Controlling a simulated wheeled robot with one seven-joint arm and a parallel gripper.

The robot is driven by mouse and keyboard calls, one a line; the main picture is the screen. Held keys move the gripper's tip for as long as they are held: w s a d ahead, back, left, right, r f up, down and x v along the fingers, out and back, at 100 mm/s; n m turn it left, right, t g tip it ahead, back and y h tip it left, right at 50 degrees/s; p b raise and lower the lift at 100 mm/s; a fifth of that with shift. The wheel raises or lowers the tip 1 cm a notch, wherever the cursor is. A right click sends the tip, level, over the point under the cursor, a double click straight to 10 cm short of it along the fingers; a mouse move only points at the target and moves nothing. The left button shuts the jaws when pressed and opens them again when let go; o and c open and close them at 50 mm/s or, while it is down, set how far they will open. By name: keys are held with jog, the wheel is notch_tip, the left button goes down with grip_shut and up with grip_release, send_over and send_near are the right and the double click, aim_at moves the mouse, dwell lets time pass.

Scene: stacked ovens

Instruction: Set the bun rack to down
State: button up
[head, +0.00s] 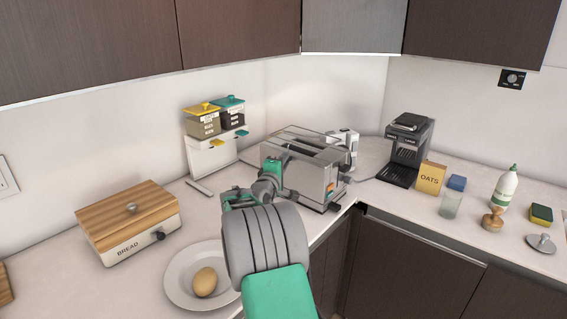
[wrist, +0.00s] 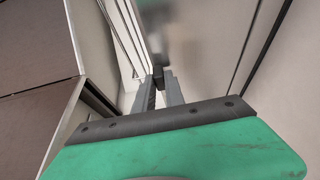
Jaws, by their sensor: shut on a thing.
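A silver toaster (head: 318,184) stands in the counter corner in the head view. A thin wire bun rack (head: 290,128) shows over its slotted top; its exact height is hard to tell. My gripper (head: 284,153) is at the toaster's near left side, by the upper edge. In the wrist view my gripper (wrist: 160,82) has its two grey fingers close together, shut on a small dark piece (wrist: 165,76) beside metal surfaces. I cannot tell whether this piece is part of the bun rack. My arm hides part of the toaster's left side.
A plate (head: 178,290) with an egg-like bun (head: 204,281) and a bread box (head: 128,220) are at the left. A container stand (head: 212,157) is behind. A coffee machine (head: 406,150), oats box (head: 430,178) and glass (head: 451,205) stand right. Cabinets hang above.

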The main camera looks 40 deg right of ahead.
grip_shut()
dwell(0.8)
jog(key=shift+f, duration=0.15)
notch_tip(320, 180, down, 4)
jog(key=b, duration=0.2)
jog(key=shift+r+b, duration=0.25)
jog(key=shift+b, duration=0.1)
jog(key=o, duration=0.6)
grip_release()
